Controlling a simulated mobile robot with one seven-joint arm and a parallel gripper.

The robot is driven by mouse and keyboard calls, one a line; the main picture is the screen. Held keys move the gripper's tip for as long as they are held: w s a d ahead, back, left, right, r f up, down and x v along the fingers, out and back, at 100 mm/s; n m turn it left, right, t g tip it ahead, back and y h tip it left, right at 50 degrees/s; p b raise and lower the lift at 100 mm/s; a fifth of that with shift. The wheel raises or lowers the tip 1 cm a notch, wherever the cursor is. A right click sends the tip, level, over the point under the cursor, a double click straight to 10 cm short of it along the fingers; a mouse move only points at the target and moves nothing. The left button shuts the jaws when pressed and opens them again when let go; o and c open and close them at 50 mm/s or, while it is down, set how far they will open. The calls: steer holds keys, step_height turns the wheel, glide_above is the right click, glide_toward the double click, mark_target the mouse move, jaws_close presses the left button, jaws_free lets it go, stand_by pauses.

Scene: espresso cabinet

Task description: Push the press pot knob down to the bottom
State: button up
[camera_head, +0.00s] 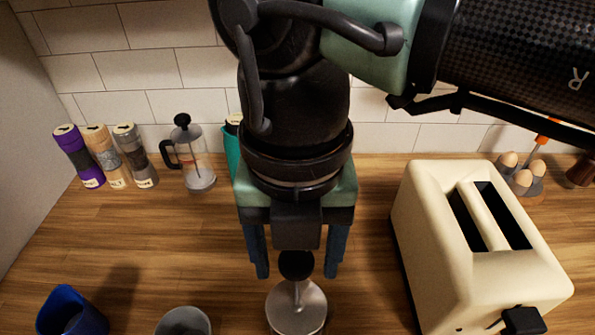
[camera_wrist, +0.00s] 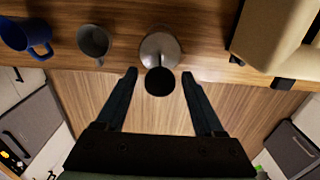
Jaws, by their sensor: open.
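A press pot with a round shiny metal lid (camera_head: 297,312) stands at the bottom middle of the head view; its lid also shows in the wrist view (camera_wrist: 160,45). Its black knob (camera_head: 296,265) stands above the lid on a thin rod, and also shows in the wrist view (camera_wrist: 160,82). The pot's body below the lid is mostly hidden. My gripper (camera_head: 297,274) points down and is open, with one finger on each side of the knob. In the wrist view its fingertips (camera_wrist: 159,75) are apart from the knob, with gaps on both sides.
A cream toaster (camera_head: 425,240) stands close on the right. A blue mug (camera_head: 72,312) and a grey cup (camera_head: 183,322) stand at front left. Behind are a glass press pot (camera_head: 198,160), several grinders (camera_head: 105,155) and an egg holder (camera_head: 535,188). The counter's left middle is clear.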

mark_target(297, 305)
jaws_close()
steer(key=shift+f+b, duration=3.55)
steer(key=shift+f, duration=0.1)
steer(key=shift+o, duration=0.7)
jaws_free()
steer(key=shift+r, duration=0.15)
steer(key=shift+r+p, duration=2.7)
steer(key=shift+r, duration=1.25)
